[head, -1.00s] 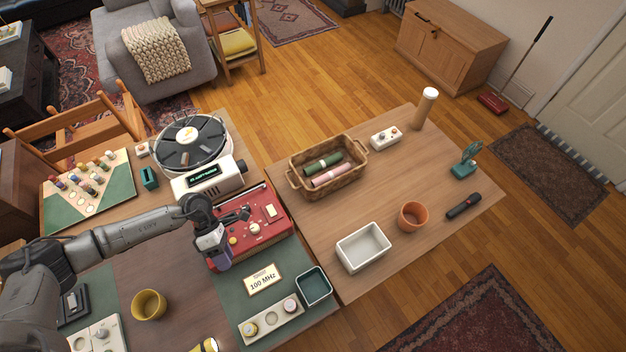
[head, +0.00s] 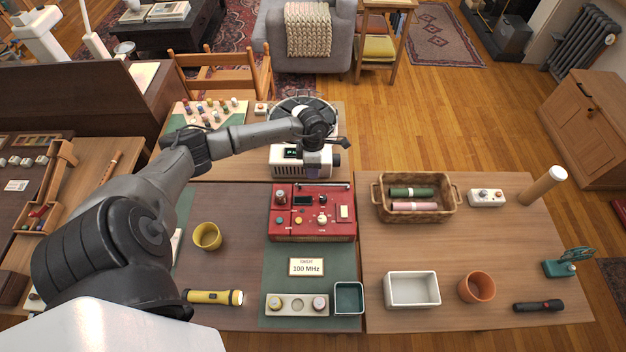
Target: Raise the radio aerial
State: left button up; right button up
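The red radio (head: 288,229) sits on the green mat of the left table, with knobs, a small dark display and a pale panel on its top. Its aerial (head: 328,186) shows as a thin rod lying flat along the radio's back edge, towards the right. My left gripper (head: 346,143) is above and behind the radio, over the white device and the turntable, apart from the aerial. Its fingers are small and dark, and their opening is unclear. My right gripper is not in view.
A white device (head: 287,171) with a display and a turntable (head: 288,107) stand behind the radio. A 100 MHz card (head: 306,267) lies in front. A wicker basket (head: 415,213) stands right of it. A yellow cup (head: 207,236) stands to the left.

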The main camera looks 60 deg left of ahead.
aim_at(321, 185)
pick_arm(q)
jog(key=shift+s+d+f, duration=0.1)
jog(key=shift+d+f, duration=0.05)
jog(key=shift+f, duration=0.8)
jog(key=shift+s+d+f, duration=0.1)
jog(key=shift+d+f, duration=0.1)
jog(key=shift+f, duration=0.8)
jog(key=shift+s+d+f, duration=0.1)
jog(key=shift+d+f, duration=0.05)
jog(key=shift+f, duration=0.8)
jog(key=shift+c, duration=0.5)
grip_shut()
